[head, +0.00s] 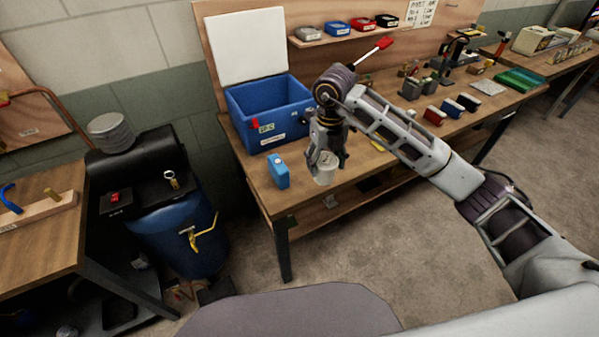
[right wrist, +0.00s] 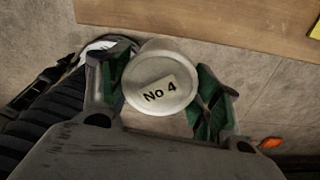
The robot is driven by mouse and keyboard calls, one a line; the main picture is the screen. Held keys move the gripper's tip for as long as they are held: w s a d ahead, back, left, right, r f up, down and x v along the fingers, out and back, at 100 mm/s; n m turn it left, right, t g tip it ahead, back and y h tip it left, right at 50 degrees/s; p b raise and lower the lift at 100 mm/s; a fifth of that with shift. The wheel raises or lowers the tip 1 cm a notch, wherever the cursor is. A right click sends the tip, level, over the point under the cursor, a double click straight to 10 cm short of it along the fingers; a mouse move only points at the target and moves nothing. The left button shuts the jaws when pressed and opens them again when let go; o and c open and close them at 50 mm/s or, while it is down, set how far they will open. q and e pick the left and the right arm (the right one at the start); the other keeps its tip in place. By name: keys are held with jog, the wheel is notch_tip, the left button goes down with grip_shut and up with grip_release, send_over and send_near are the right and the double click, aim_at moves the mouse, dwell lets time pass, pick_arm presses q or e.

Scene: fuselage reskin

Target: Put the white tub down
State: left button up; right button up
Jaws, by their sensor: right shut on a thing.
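The white tub (head: 324,170) is in my right gripper (head: 325,158), near the front edge of the wooden workbench (head: 360,176) in the head view. My right gripper is shut on it, fingers on either side. In the right wrist view the tub (right wrist: 160,78) shows its round top with a "No 4" label, between the green-padded fingers of the gripper (right wrist: 160,95). The bench edge shows beyond it there, with floor below. I cannot tell whether the tub's base touches anything. My left gripper is not in view.
Several blocks and holders fill the bench's right part. A blue drum (head: 180,240) stands on the floor at left.

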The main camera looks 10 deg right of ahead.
jog(key=m, duration=0.4)
jog(key=shift+s+d, duration=0.1)
jog(key=shift+d, duration=0.1)
jog(key=shift+m, duration=1)
jog(key=shift+m, duration=0.6)
jog(key=shift+r, duration=0.1)
